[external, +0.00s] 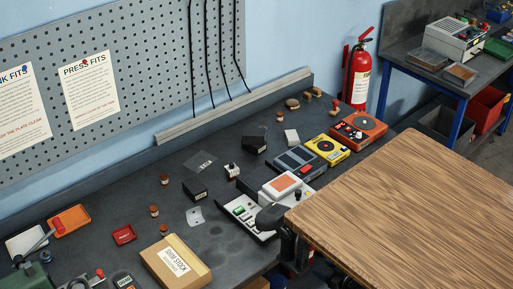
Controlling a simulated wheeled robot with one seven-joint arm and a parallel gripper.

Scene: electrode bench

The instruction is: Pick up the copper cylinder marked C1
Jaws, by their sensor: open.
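Several small copper-brown cylinders with pale bands stand on the dark bench in the external view. One copper cylinder (154,211) is left of centre, a second copper cylinder (164,179) is a little behind it, and a third copper cylinder (163,230) is close to the cardboard box. Another small brown cylinder (279,117) stands far back. Their markings are too small to read, so I cannot tell which is C1. I cannot make out my gripper; a dark shape (272,216) at the wooden top's left corner is partly hidden.
A wooden top (410,215) blocks much of the right side. A cardboard box (175,263), a small red box (123,235), black blocks (194,189) and an orange tray (69,221) sit on the bench (222,262). Yellow (327,149) and orange (358,130) instruments stand at the back right.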

